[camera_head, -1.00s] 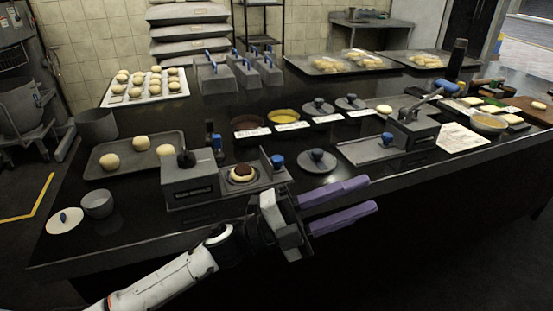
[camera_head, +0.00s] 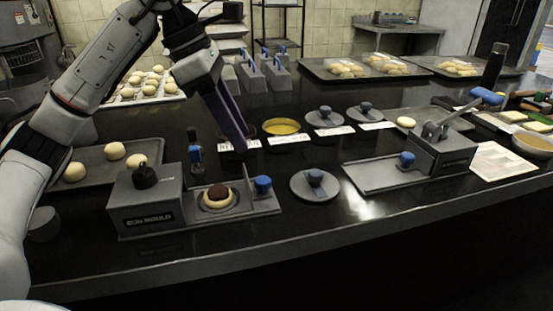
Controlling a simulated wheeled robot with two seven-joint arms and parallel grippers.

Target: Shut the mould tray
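The bun mould is a dark grey box (camera_head: 145,205) at the front left of the counter, with a black knob on top. Its mould tray (camera_head: 262,207) sticks out from the box's right side, so it is open. A pale bun with a dark top (camera_head: 217,196) sits in the tray's round hollow. A blue knob (camera_head: 263,185) is on the tray's right end plate. My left gripper (camera_head: 238,146) points down behind and above the tray, apart from it. Its purple fingers overlap in the view, so their gap cannot be judged. My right gripper is out of view.
A blue-topped upright piece (camera_head: 195,153) stands just behind the tray. A round lid with a knob (camera_head: 315,183) lies to its right, then a second press with a lever (camera_head: 440,145). Dark and yellow bowls (camera_head: 282,127) sit behind. The counter's front strip is clear.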

